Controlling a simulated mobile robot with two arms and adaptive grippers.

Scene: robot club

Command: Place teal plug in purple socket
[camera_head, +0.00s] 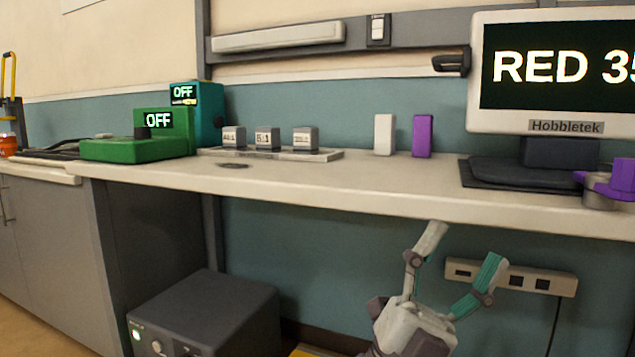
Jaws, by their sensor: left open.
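My left gripper (463,250) is open in front of the bench, below its front edge. One fingertip is pale and the other shows a teal ribbed pad. Nothing shows between the fingers. I see no clear teal plug. A teal box (207,125) with an "OFF" display stands at the back left of the bench. A purple upright block (422,136) stands at the back of the bench; I cannot tell whether it is a socket. A grey strip with dark openings (515,279) is on the wall under the bench, behind my gripper. My right gripper is not in view.
The bench top (400,187) is clear in the middle front. A white block (384,134), a tray with three small grey blocks (325,155), a green device (140,149) and a monitor (560,126) stand on it. A dark cabinet (215,315) stands below.

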